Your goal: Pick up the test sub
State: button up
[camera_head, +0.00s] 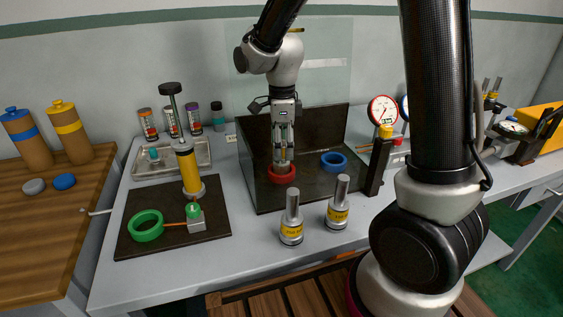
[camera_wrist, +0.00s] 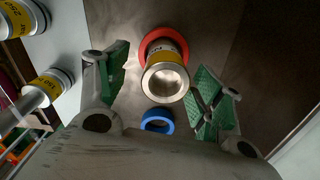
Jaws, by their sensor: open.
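A metal cylinder with a yellow band (camera_wrist: 165,80), which looks like the test sub, stands in a red ring (camera_wrist: 158,42) in the wrist view. The red ring (camera_head: 282,174) also shows in the head view, with the cylinder mostly hidden there by my gripper. My gripper (camera_head: 284,145) points down directly above the red ring. A blue ring (camera_head: 333,161) lies empty to the right on the same dark tray.
Two yellow-labelled metal cylinders (camera_head: 291,222) (camera_head: 338,207) stand in front of the dark tray (camera_head: 265,205). The tray's tall back wall (camera_head: 330,128) is behind my gripper. A dial gauge (camera_head: 383,110) stands at right. A yellow pump-like cylinder (camera_head: 188,171) and a green ring (camera_head: 146,226) are at left.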

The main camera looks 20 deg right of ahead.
jog(key=f, duration=0.5)
jog(key=shift+w+f, duration=0.1)
jog(key=shift+w, duration=0.2)
grip_shut()
